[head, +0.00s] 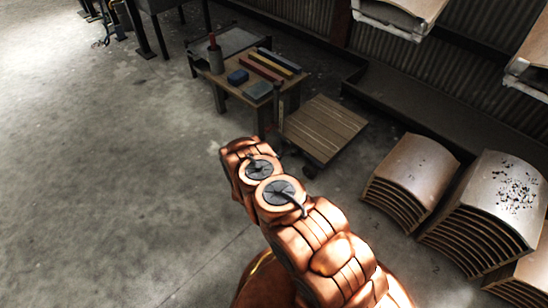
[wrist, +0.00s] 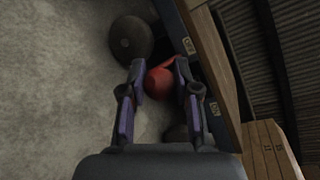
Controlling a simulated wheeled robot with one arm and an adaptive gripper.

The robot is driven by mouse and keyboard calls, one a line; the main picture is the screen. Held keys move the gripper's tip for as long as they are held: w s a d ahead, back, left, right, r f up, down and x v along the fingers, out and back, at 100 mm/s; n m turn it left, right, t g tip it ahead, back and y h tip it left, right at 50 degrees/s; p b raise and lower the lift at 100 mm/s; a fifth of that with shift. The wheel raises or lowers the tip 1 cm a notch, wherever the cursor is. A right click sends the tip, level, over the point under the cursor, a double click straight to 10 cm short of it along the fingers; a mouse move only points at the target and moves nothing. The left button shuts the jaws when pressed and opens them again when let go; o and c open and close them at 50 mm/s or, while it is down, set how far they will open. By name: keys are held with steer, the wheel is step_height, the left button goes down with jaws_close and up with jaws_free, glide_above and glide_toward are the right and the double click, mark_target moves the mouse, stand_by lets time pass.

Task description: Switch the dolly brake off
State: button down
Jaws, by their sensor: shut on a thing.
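The dolly (head: 325,128) has a slatted wooden deck and stands low on the floor beside the small table. In the wrist view its wooden deck edge (wrist: 212,62) runs down the right of my fingers, with a dark blue side bearing small labels. A red rounded brake handle (wrist: 159,84) with a short red arm shows between my fingertips. My gripper (wrist: 160,88) is shut on this red handle, one finger on each side. A dark round wheel (wrist: 131,38) is above left. In the head view my arm hides the gripper and the brake. Whether the brake is on or off I cannot tell.
Stacks of curved wooden panels (head: 410,175) stand to the right. More panels hang at the upper right. A corrugated wall is behind. The concrete floor at left is clear.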

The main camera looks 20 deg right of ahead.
steer(key=shift+d+f, duration=0.15)
steer(key=shift+d, duration=0.1)
stand_by(0.3)
steer(key=c, duration=1)
jaws_free()
steer(key=shift+o, duration=0.9)
steer(key=shift+a, duration=0.15)
steer(key=v, duration=1.2)
steer(key=shift+w+a, duration=0.2)
